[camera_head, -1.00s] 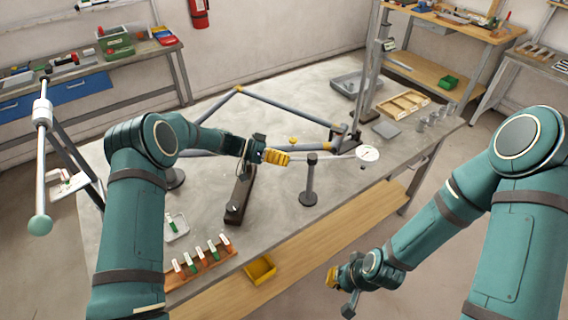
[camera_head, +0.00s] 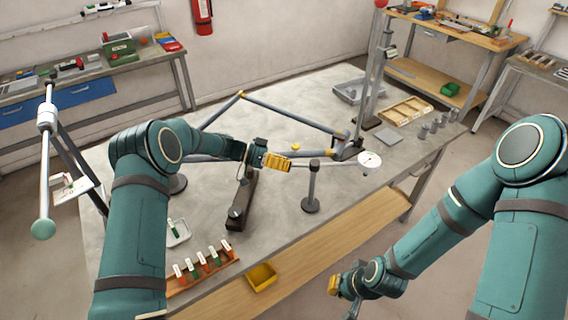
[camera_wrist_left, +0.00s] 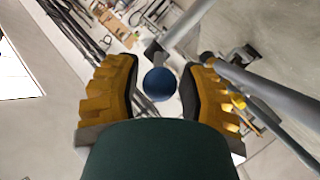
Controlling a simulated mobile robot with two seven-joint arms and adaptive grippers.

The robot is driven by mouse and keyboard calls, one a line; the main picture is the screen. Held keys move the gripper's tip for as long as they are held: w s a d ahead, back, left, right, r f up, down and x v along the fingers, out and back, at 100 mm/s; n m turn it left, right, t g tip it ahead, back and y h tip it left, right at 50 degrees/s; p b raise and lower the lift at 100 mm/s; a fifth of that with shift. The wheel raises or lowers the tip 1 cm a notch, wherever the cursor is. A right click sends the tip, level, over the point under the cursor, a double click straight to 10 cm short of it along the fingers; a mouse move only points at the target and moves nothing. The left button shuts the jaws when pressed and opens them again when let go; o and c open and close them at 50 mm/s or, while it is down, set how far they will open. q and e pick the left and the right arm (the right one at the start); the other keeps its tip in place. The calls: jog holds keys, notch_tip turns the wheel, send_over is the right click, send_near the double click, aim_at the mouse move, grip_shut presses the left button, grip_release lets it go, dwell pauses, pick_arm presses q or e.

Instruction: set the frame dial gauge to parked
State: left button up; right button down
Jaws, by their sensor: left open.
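The white dial gauge (camera_head: 370,161) sits at the right end of a thin pale arm over the bench, beside the grey tube frame (camera_head: 290,112). My left gripper (camera_head: 285,163) has yellow fingers and is at the left end of that thin arm, above the bench. In the left wrist view a blue ball knob (camera_wrist_left: 160,84) shows between the open fingers, with a gap on each side; whether it belongs to the gauge I cannot tell. My right gripper (camera_head: 336,285) hangs low in front of the bench; its jaws are too small to read.
A dark upright post (camera_head: 312,188) stands close to my left gripper. A tall column (camera_head: 376,70), a wooden tray (camera_head: 405,110) and several grey cylinders (camera_head: 433,126) are at the right. An orange rack (camera_head: 205,268) and yellow bin (camera_head: 262,276) are in front.

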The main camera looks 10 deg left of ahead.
pick_arm(q)
jog(key=v, duration=1.2)
